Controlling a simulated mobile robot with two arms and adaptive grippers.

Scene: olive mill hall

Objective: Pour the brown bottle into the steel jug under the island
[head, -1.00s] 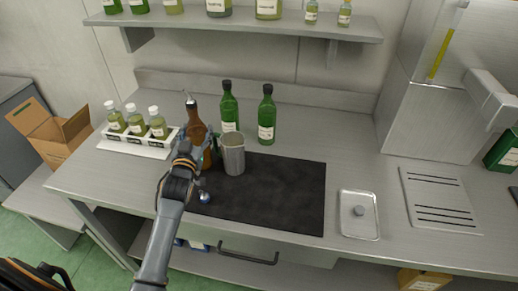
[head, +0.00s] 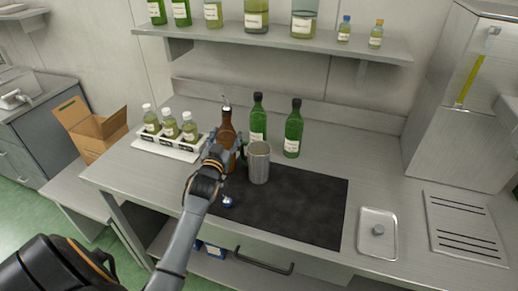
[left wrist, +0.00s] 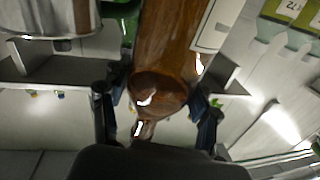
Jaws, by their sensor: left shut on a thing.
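The brown bottle (head: 227,127) has a thin spout on top and stands about upright over the counter. My left gripper (head: 221,157) is shut on it. In the left wrist view the bottle (left wrist: 167,45) lies between the fingers of the left gripper (left wrist: 158,110). The arm hides its lower end, so I cannot tell whether it touches the counter. A steel jug (head: 258,163) stands upright just right of the bottle, on the dark mat. It also shows at the upper left of the left wrist view (left wrist: 50,18). My right gripper is out of view.
Two green bottles (head: 293,130) stand behind the jug. A white tray (head: 150,146) with small bottles is on the left. A shelf (head: 290,45) hangs above.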

